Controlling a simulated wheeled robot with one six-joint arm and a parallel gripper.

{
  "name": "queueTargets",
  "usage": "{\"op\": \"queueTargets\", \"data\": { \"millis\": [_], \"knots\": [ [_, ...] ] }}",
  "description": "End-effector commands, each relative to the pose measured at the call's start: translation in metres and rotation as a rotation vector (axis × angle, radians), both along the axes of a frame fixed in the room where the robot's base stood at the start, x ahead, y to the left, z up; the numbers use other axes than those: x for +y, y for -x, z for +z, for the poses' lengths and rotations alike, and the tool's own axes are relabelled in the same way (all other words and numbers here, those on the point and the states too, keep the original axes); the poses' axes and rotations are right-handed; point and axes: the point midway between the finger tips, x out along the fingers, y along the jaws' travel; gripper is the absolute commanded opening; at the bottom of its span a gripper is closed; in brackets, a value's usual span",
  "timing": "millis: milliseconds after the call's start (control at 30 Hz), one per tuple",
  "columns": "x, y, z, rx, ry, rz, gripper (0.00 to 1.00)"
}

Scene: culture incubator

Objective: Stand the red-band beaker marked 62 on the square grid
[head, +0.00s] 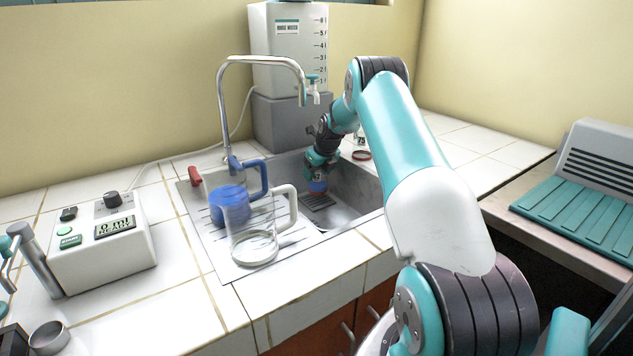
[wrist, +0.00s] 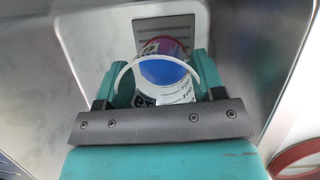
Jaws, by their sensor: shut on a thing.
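My gripper (head: 320,163) reaches down into the sink and is shut on a small clear beaker (head: 317,186) with blue contents. In the wrist view the beaker (wrist: 170,72) sits between the two teal fingers, with a red-purple band at its far end and black print on its side. The number is not clearly readable. The square grid (head: 322,203), a dark slotted plate on the sink floor, lies just below and beside the beaker. In the wrist view the grid (wrist: 150,25) shows past the beaker's far end. I cannot tell whether they touch.
Sink walls (head: 360,190) surround the gripper. A blue jug (head: 229,207) and a clear jug (head: 254,248) stand on the drainboard left of the basin. The tap (head: 222,100) arches behind. A red ring (head: 362,155) lies on the counter right of the gripper.

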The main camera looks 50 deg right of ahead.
Motion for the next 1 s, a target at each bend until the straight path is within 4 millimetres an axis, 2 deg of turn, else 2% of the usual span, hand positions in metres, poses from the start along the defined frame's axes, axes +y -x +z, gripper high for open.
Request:
{"op": "queueTargets", "data": {
  "millis": [200,600,633,733,1000],
  "knots": [
    [0.001,0.001,-0.031,0.003,-0.002,0.001,0.34],
    [-0.001,-0.004,-0.038,0.001,0.000,0.000,0.34],
    [-0.001,-0.003,-0.039,0.001,0.000,0.000,0.65],
    [-0.001,-0.003,-0.038,0.001,0.000,0.000,0.88],
    [-0.001,-0.003,-0.037,0.001,0.000,0.000,0.88]
  ]
}}
